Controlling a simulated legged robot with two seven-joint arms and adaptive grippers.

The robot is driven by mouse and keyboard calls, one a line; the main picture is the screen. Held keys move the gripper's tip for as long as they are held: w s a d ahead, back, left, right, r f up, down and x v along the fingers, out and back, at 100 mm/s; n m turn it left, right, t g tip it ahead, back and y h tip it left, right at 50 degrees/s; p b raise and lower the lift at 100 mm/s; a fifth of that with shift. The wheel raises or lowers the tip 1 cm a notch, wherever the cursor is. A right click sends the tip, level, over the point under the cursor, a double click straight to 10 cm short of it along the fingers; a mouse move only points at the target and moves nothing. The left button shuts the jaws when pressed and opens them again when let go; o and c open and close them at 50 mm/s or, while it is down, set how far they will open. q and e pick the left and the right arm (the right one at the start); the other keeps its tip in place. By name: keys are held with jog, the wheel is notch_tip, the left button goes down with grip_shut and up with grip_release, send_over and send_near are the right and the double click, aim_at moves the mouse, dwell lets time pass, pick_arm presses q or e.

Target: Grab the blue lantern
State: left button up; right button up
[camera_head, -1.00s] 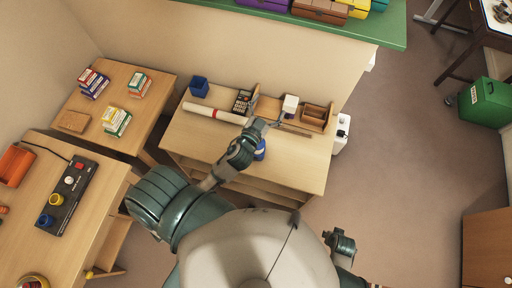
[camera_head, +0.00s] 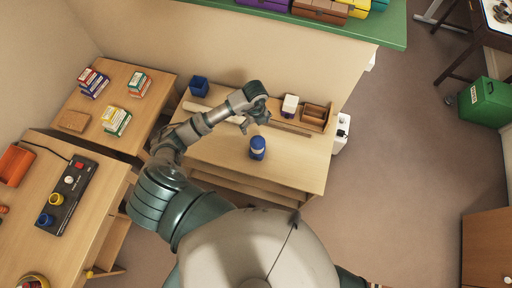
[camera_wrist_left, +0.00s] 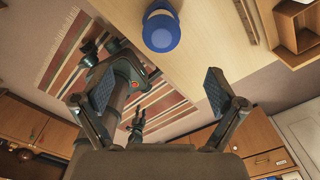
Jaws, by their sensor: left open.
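The blue lantern (camera_head: 257,148), with a pale band around its middle, stands upright on the wooden desk (camera_head: 215,150). My left gripper (camera_head: 256,124) is open and empty, just beyond the lantern in the head view and apart from it. In the left wrist view the lantern's round blue top (camera_wrist_left: 160,32) shows at the upper middle, ahead of the gap between the open fingers (camera_wrist_left: 155,88). My right gripper is out of the head view; dark parts of mine show in the left wrist view, too unclear to read its jaws.
A blue cup (camera_head: 199,86) stands at the back left. A pale roll (camera_head: 197,107) lies partly behind my arm. The desk's front right is clear.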

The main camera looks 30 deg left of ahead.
aim_at(256, 140)
pick_arm(q)
jog(key=f, duration=0.7)
jog(key=d+f, duration=0.1)
jog(key=f, duration=0.3)
jog(key=shift+s+f, duration=0.1)
jog(key=shift+a+f, duration=0.2)
jog(key=shift+f, duration=0.05)
jog(key=f, duration=0.4)
jog(key=shift+d+f, duration=0.2)
jog(key=shift+f, duration=0.1)
jog(key=shift+d+f, duration=0.2)
jog(key=shift+d, duration=0.1)
jog(key=shift+a, duration=0.35)
jog(key=c, duration=1.5)
jog(key=shift+d, duration=0.1)
